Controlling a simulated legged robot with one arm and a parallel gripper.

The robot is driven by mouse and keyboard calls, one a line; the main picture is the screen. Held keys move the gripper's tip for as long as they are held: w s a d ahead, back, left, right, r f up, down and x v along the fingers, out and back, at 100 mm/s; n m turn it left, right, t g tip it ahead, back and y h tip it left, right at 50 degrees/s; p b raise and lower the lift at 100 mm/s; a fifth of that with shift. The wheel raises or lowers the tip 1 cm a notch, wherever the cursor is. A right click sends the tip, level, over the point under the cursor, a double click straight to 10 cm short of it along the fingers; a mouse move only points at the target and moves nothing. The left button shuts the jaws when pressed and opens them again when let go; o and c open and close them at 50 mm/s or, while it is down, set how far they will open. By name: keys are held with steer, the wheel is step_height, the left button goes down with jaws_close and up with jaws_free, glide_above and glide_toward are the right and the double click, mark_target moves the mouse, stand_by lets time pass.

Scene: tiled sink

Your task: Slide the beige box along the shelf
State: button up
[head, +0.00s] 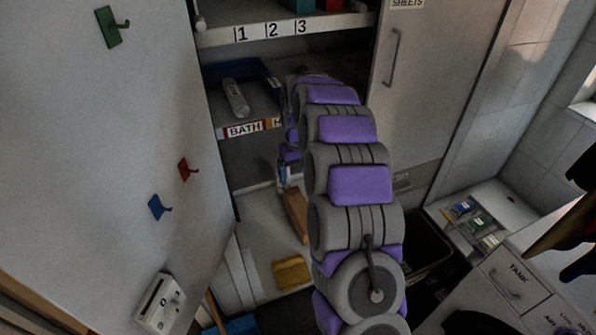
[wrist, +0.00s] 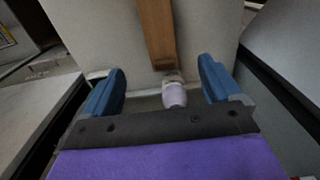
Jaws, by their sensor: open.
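A tan, beige-brown box (head: 296,213) lies lengthwise on the pale lower shelf (head: 262,228), partly hidden behind my arm in the head view. In the wrist view the long tan box (wrist: 157,35) runs away from me, its near end just beyond the fingertips. My gripper (wrist: 161,72) is open, with its two blue fingers wide apart. A small white-and-lilac bottle (wrist: 174,94) shows between the fingers, close to the box's near end. I cannot tell whether it touches the box or a finger. In the head view my arm mostly hides the gripper.
A yellow sponge-like block (head: 291,272) lies in front of the box. Above is a shelf tray labelled BATH (head: 252,128) with a white bottle (head: 236,98). The open cabinet door (head: 100,140) bounds the left; a closed door (head: 415,90) stands at right. A dark bin (head: 428,248) is lower right.

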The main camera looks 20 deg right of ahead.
mark_target(299, 204)
step_height(299, 204, down, 17)
steer(key=b, duration=0.2)
steer(key=shift+b, duration=0.4)
steer(key=c, duration=1.2)
steer(key=shift+d, duration=0.15)
